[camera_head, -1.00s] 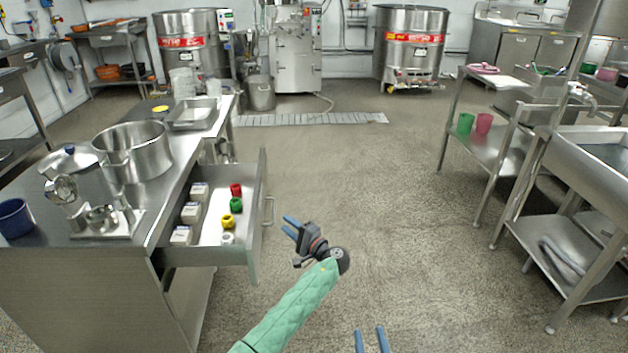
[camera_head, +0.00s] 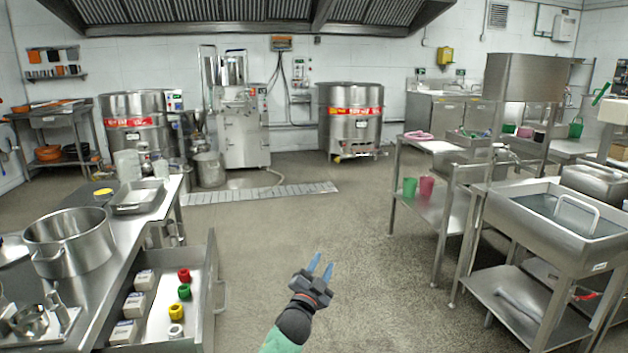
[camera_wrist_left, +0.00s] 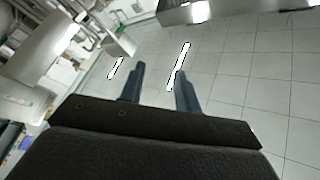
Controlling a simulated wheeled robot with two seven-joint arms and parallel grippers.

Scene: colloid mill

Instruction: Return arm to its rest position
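My left gripper (camera_head: 320,266) shows in the lower middle of the head view, over bare floor and to the right of the open drawer. Its two blue fingers stand apart with nothing between them. In the left wrist view the fingers of my left gripper (camera_wrist_left: 158,84) are also apart and empty, with a tiled surface behind them. My left arm (camera_head: 283,343) in its green sleeve comes up from the bottom edge. My right gripper does not show in either view now.
The open drawer (camera_head: 213,265) holds white boxes and red, green and yellow round items. A counter with a large pot (camera_head: 70,243) stands left. A steel sink bench (camera_head: 545,230) and a shelf (camera_head: 440,209) stand right. The floor (camera_head: 330,200) between is clear.

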